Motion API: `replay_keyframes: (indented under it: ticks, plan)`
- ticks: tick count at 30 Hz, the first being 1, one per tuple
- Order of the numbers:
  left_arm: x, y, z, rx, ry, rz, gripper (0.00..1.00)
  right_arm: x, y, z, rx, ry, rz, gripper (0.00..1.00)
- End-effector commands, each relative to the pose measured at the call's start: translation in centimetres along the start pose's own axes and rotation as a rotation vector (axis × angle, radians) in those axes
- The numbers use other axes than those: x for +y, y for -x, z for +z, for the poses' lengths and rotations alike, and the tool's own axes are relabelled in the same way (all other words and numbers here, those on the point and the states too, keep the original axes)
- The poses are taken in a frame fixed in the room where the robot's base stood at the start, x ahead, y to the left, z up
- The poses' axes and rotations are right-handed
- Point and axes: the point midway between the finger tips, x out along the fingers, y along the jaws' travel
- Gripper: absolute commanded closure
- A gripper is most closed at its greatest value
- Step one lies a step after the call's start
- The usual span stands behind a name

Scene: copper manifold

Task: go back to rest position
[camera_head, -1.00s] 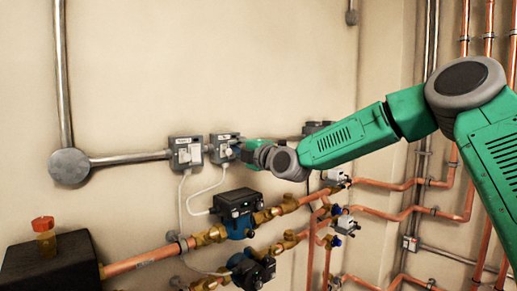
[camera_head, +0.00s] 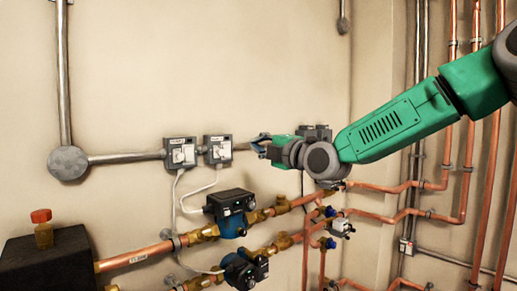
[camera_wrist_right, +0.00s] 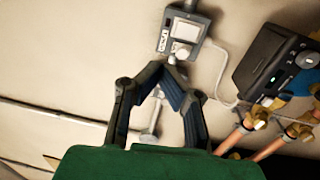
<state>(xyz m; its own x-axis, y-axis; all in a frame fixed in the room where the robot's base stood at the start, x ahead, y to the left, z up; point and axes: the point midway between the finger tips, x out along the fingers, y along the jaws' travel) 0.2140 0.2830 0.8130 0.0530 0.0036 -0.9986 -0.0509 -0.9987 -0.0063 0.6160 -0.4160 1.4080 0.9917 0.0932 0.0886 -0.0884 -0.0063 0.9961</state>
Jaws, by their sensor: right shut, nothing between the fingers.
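My right gripper (camera_head: 259,143) is at the end of the green arm that comes in from the right in the head view. It is just right of the second grey switch box (camera_head: 218,149), apart from it in the picture. In the right wrist view the fingers (camera_wrist_right: 170,66) meet at their tips with nothing between them. A grey switch box (camera_wrist_right: 185,33) with a white cable is beyond the fingertips there. My left gripper shows in no view.
Another switch box (camera_head: 180,153) is on the wall at left, joined to a grey conduit (camera_head: 125,158). Below are pumps (camera_head: 231,208) and copper pipes (camera_head: 135,257). Vertical copper pipes (camera_head: 467,150) run behind my right arm.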

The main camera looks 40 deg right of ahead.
Motion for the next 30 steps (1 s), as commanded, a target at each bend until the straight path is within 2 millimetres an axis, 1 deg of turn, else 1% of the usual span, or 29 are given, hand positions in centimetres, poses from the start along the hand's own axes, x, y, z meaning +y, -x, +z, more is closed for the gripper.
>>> replay_keyframes:
  ticks: [6,16,19,21,23,26,27,29,30]
  plan:
    - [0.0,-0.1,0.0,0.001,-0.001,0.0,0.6,0.1,0.5,0.0,-0.001,0.001,0.0,1.0]
    - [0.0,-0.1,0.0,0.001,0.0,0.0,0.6,0.2,0.5,-0.3,0.0,0.003,0.0,1.0]
    - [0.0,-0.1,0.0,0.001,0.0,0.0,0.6,0.2,0.5,-0.2,0.0,0.002,-0.001,1.0]
    - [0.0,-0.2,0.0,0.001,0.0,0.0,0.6,-0.4,0.4,-0.2,0.001,-0.006,-0.009,1.0]
    - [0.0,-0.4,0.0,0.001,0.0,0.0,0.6,-1.8,0.4,-0.5,0.003,-0.029,-0.032,1.0]
    - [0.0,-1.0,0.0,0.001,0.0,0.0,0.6,-6.4,0.3,-1.7,0.005,-0.107,-0.111,1.0]
    - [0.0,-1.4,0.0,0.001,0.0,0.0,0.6,-9.0,0.4,-2.4,0.004,-0.153,-0.156,1.0]
    - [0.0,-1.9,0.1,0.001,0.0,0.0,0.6,-13.3,0.7,-3.5,-0.005,-0.233,-0.233,1.0]
    - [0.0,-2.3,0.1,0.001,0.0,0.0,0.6,-16.4,1.1,-4.3,-0.015,-0.29,-0.288,1.0]
